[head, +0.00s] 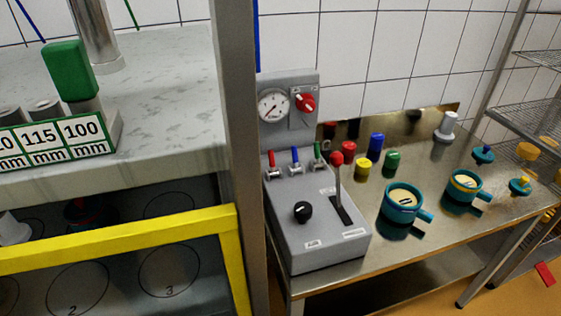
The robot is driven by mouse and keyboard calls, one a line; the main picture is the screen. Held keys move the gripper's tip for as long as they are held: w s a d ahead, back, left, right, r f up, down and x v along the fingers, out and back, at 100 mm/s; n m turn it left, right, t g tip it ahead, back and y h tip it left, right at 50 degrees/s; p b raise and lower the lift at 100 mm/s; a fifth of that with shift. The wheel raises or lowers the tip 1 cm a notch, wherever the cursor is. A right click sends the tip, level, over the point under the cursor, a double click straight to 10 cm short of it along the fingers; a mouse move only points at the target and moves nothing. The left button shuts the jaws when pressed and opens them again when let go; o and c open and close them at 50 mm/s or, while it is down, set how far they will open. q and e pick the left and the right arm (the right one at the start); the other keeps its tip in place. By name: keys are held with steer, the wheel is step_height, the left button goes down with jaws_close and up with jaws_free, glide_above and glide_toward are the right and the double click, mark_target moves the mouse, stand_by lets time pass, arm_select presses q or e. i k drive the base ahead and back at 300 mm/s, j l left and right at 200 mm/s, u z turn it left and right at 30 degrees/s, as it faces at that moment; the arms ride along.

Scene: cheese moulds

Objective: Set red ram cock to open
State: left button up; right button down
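A grey control box (310,235) stands on the left end of the steel table. On its upper ledge sit three small cocks: one with a red handle (272,158), one with a blue handle (295,155) and one with a green handle (317,149). The red cock is the leftmost, close to the grey post. Its handle looks roughly upright; I cannot tell from here whether that is open or shut. Neither of my grippers is in view.
The box also has a gauge (273,105), a red rotary knob (305,103), a red-ball lever (337,160) and a black knob (303,211). A grey post (238,150) and yellow rail (120,240) stand left. Teal moulds (403,204) sit on the steel table (420,250).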

mark_target(273, 173)
steer(key=u, duration=0.4)
steer(key=l+u, duration=0.15)
steer(key=u, duration=0.7)
steer(key=l+u, duration=0.1)
steer(key=u, duration=0.3)
steer(key=k+l+u, duration=0.25)
steer(key=l+u, duration=0.2)
steer(key=k+l+u, duration=0.25)
steer(key=l+u, duration=0.25)
steer(key=k+l+u, duration=0.25)
steer(key=u, duration=0.2)
steer(key=k+l, duration=0.2)
steer(key=k, duration=0.25)
steer(key=k+l+u, duration=0.15)
steer(key=k, duration=0.35)
steer(key=k+l, duration=0.2)
steer(key=k, duration=0.25)
steer(key=k+l+u, duration=0.15)
steer(key=k, duration=0.3)
